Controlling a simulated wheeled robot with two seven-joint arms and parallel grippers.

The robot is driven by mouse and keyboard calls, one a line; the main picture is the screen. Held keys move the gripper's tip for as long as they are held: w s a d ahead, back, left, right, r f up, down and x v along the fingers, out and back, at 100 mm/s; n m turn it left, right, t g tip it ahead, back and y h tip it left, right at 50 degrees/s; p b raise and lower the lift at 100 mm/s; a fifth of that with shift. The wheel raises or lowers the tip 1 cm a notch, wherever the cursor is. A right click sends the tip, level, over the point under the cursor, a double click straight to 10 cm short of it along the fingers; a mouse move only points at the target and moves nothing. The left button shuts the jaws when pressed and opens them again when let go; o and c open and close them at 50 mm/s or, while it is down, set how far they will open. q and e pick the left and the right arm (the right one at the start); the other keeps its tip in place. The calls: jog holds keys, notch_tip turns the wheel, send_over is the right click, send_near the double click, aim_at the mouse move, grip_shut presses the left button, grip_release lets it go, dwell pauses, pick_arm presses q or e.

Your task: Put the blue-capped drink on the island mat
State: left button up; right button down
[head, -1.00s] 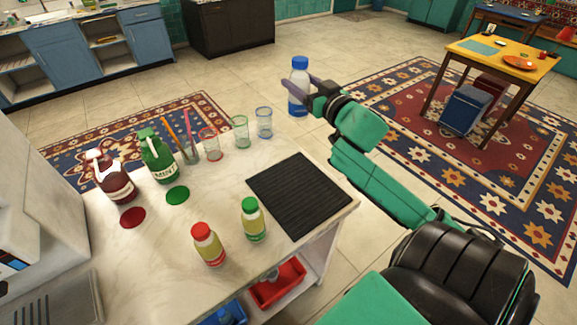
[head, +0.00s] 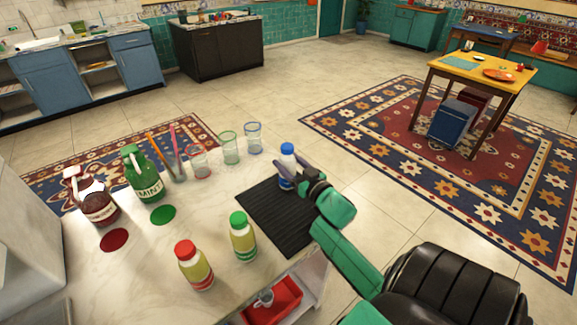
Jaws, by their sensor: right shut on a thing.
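The blue-capped drink (head: 287,158) is a clear bottle with a blue cap and a blue label. It is upright over the far right part of the black ribbed island mat (head: 270,226). My right gripper (head: 285,174) is shut on the bottle from the right. The bottle's base is partly hidden by the gripper, and I cannot tell whether it touches the mat. My left gripper is not in view.
A green-capped bottle (head: 243,237) and a red-capped bottle (head: 194,266) stand left of the mat. A green mint jug (head: 143,175) and a dark red jug (head: 97,204) stand at left.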

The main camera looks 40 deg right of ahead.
jog(key=shift+f, duration=0.35)
jog(key=shift+f, duration=0.1)
jog(key=shift+c, duration=0.3)
grip_release()
jog(key=shift+s, duration=0.1)
jog(key=s+a+b, duration=0.1)
jog(key=s, duration=1)
jog(key=shift+s, duration=0.4)
jog(key=shift+a, duration=0.1)
